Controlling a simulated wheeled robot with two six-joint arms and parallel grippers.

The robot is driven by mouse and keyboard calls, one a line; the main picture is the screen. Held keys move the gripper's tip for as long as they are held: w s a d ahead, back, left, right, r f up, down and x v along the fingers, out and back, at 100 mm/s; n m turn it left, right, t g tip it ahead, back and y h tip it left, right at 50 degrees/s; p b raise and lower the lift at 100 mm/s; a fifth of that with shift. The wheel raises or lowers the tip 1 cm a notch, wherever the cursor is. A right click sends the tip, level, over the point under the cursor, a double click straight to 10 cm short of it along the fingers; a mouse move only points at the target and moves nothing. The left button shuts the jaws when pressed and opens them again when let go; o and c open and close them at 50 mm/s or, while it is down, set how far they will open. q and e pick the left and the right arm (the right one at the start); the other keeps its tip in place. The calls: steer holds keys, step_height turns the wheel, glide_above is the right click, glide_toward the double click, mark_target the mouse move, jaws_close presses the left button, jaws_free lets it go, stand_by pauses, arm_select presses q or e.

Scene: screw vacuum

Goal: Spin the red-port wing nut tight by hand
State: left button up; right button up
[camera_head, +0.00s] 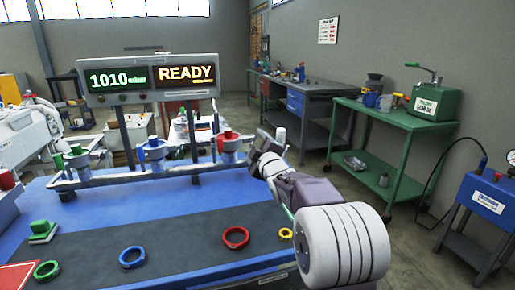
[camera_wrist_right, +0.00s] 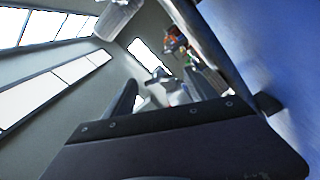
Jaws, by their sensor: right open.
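The red port (camera_head: 229,148) stands at the right end of the rail on the blue bench, with a red top on a greyish body. Its wing nut is too small to make out. My right gripper (camera_head: 268,148) is just right of the red port, apparently apart from it, with its arm coming in from the lower right. In the right wrist view the gripper (camera_wrist_right: 160,92) is open, with no clear object held between its fingers. A red ring (camera_head: 235,238) lies on the dark mat in front. My left gripper is not in view.
The rail (camera_head: 130,177) also carries a blue port (camera_head: 154,152) and a green port (camera_head: 78,158). A display (camera_head: 150,79) behind reads 1010 and READY. Green (camera_head: 47,270), blue (camera_head: 132,258) and yellow (camera_head: 285,233) rings lie on the mat (camera_head: 185,240), with clear room between them.

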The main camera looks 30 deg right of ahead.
steer(key=v, duration=0.8)
steer(key=shift+s+p, duration=0.3)
steer(key=shift+p, duration=0.15)
